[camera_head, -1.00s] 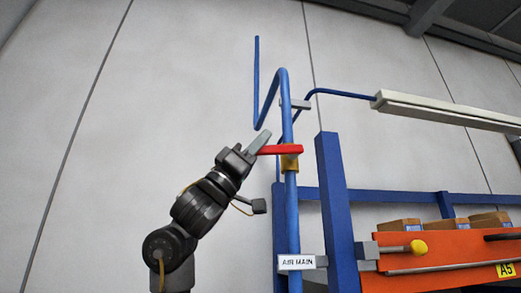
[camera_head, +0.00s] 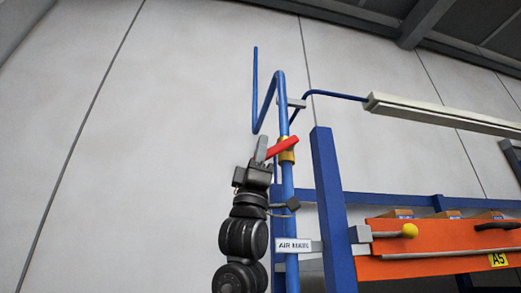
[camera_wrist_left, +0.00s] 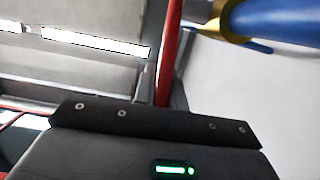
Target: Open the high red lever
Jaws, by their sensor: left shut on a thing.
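The red lever (camera_head: 283,147) sits on a brass valve body (camera_head: 287,157) on the blue vertical air pipe (camera_head: 288,190). In the head view it tilts, its right end higher than its left. My left gripper (camera_head: 262,150) is shut on the lever near its left end, reaching up from below. In the left wrist view the red lever (camera_wrist_left: 168,50) runs down between the jaws, with the brass collar (camera_wrist_left: 238,20) and blue pipe (camera_wrist_left: 285,20) at the upper right. The far finger is partly hidden. My right gripper is not in view.
A white "AIR MAIN" label (camera_head: 294,246) is on the pipe below the valve. A blue upright post (camera_head: 333,210) and an orange beam (camera_head: 440,246) with a yellow knob (camera_head: 410,230) stand to the right. The wall at left is clear.

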